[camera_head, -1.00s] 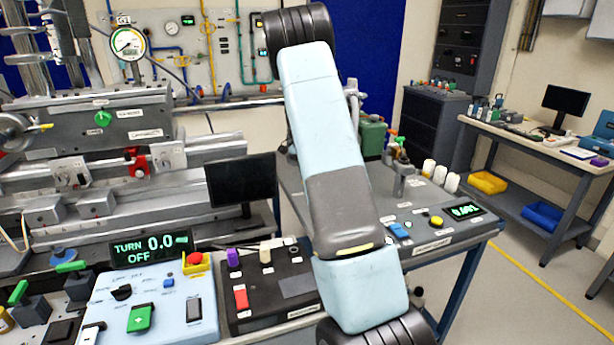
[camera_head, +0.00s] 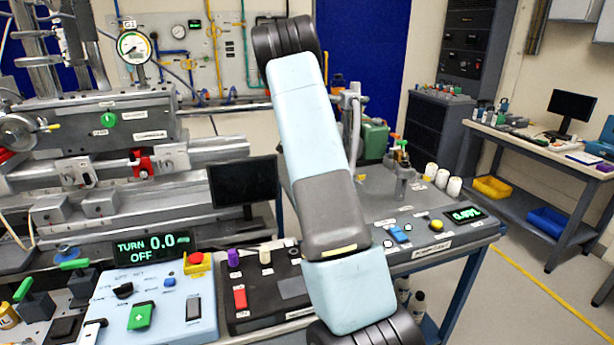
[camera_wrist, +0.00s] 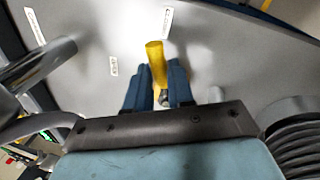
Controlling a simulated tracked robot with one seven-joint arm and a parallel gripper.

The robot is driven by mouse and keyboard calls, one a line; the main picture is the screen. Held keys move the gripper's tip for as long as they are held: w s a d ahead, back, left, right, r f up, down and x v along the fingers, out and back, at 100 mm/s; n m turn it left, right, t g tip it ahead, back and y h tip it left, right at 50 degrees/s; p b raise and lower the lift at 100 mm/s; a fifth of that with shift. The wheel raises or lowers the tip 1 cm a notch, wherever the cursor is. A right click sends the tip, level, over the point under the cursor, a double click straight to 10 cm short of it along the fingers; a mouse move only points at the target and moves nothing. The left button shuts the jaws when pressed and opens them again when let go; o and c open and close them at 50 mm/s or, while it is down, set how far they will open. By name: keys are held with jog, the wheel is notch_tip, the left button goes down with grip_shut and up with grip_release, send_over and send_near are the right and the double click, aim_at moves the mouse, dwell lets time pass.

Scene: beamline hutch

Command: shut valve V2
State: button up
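In the wrist view a yellow lever handle (camera_wrist: 155,62) stands out from a grey panel (camera_wrist: 95,45) with small white labels. I cannot read the labels, so I cannot tell which valve it is. My gripper (camera_wrist: 160,78) has its two blue fingers on either side of the lever's lower part. A small metal stub (camera_wrist: 163,97) shows between the fingers. The fingers are a little apart, and I cannot tell whether they touch the lever. In the head view my arm hides the gripper and the lever.
A bench (camera_head: 440,257) with switches and bottles stands right of my arm. A blue control box (camera_head: 150,300) and a black switch box (camera_head: 262,300) are at the front left. A dark monitor (camera_head: 243,183) stands behind them. A pipe panel (camera_head: 190,70) hangs at the back. Open floor is at the right.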

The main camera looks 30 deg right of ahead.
jog(key=o, duration=0.4)
jog(key=shift+r, duration=0.25)
notch_tip(320, 180, up, 2)
jog(key=shift+r, duration=0.2)
jog(key=s+a+r, duration=0.5)
jog(key=s+r, duration=0.5)
jog(key=s, duration=0.3)
